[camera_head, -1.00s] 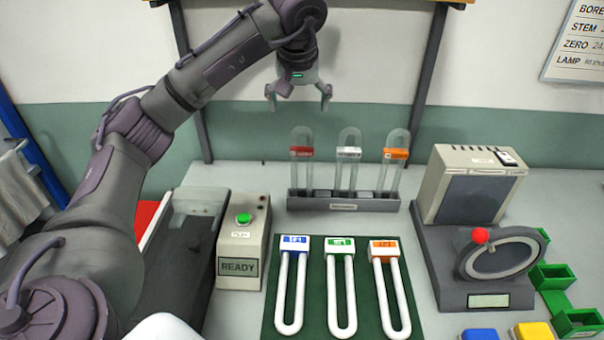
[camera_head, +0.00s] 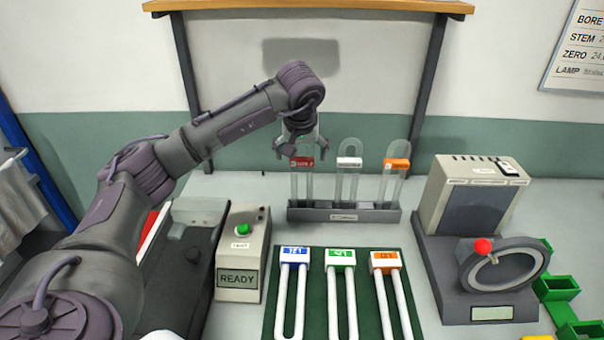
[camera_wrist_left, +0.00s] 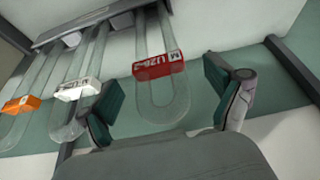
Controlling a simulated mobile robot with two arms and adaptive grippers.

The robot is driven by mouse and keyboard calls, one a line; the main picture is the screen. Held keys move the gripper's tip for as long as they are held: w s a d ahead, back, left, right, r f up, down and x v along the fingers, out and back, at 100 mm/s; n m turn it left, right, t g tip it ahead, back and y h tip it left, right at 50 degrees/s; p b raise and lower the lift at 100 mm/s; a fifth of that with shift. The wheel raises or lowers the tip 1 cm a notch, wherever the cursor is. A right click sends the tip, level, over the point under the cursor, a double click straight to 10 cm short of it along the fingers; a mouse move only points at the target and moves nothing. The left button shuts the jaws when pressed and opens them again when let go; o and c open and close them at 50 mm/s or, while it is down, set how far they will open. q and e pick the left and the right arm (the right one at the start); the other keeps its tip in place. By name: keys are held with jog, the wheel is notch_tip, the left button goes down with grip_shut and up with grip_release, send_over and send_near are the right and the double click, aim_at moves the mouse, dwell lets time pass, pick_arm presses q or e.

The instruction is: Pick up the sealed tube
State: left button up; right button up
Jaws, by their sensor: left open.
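Three clear glass tubes with rounded tops stand upright in a grey rack (camera_head: 345,215). The left one has a red label (camera_head: 303,162), the middle tube a white label (camera_head: 349,162), the right tube an orange label (camera_head: 397,164). My left gripper (camera_head: 301,154) is open at the top of the red-labelled tube. In the left wrist view the red-labelled tube (camera_wrist_left: 160,95) lies between the open fingers, with a gap on both sides. The white (camera_wrist_left: 76,89) and orange (camera_wrist_left: 20,105) labelled tubes are left of it. My right gripper is out of view.
U-shaped tubes with blue (camera_head: 295,253), green (camera_head: 341,258) and orange (camera_head: 385,262) tops lie on a green mat (camera_head: 314,300). A box (camera_head: 240,255) reading READY stands left of it. A device with a dial (camera_head: 500,268) and green trays (camera_head: 556,288) are right.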

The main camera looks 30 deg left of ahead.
aim_at(302, 159)
pick_arm(q)
jog(key=x, duration=0.3)
jog(key=shift+w+f+p, duration=0.15)
jog(key=shift+f+p, duration=0.1)
jog(key=shift+p, duration=0.1)
jog(key=shift+r, duration=0.1)
jog(key=c, duration=1.3)
